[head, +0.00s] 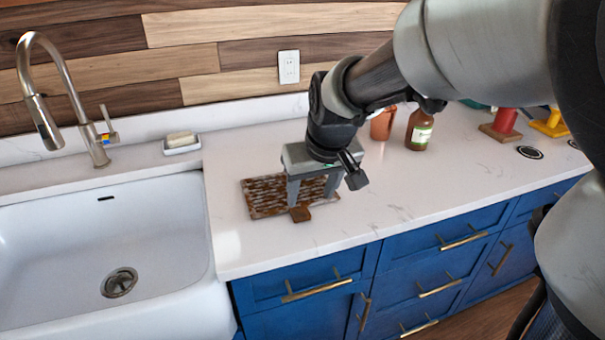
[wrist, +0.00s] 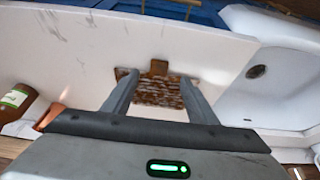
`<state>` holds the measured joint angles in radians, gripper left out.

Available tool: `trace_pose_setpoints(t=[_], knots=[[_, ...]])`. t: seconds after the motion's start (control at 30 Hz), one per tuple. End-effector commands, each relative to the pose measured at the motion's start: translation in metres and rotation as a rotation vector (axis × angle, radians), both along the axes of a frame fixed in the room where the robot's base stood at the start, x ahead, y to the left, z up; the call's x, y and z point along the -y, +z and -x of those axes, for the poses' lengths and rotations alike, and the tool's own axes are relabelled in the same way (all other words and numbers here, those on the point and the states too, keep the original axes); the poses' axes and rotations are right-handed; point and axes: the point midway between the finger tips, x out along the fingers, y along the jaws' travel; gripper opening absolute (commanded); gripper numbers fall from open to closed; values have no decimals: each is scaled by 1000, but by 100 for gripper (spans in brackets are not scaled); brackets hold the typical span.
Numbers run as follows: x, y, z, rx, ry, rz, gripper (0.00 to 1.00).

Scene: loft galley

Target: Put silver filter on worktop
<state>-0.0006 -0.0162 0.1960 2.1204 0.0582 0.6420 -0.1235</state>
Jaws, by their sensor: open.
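A flat rectangular slatted panel (head: 262,196), brown with pale silvery patches, lies on the white worktop (head: 400,195); it seems to be the silver filter. A small brown tab (head: 300,214) sticks out from its front edge. My gripper (head: 312,194) points down over the panel, with its fingers apart and nothing held between them. In the wrist view the panel (wrist: 158,96) shows between and beyond the two fingers of my gripper (wrist: 160,80), with the tab (wrist: 159,67) beyond it. The gripper body hides part of the panel. I cannot tell whether the fingertips touch it.
A white sink (head: 150,235) with a tap (head: 75,105) is at the left. A soap dish (head: 182,146) stands behind the panel. A brown bottle (head: 419,130) and a terracotta pot (head: 382,124) stand to the right. The worktop in front and right of the panel is clear.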

Motion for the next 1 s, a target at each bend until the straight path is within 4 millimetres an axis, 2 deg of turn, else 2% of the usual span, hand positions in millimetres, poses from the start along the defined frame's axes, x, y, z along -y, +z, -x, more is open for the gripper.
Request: trace_pose_setpoints(t=[0.03,0.17,0.27,0.37,0.5,0.6,0.7,0.8,1.0], knots=[[1,7,2,3,0,0,53],[3,17,8,4,-3,2,53],[15,30,25,17,-29,10,53],[37,47,58,39,-82,20,53],[68,63,116,68,-173,19,53],[83,65,150,83,-226,6,53],[91,63,173,92,-260,-6,53],[95,61,184,94,-278,-13,53],[96,60,187,93,-282,-14,53]])
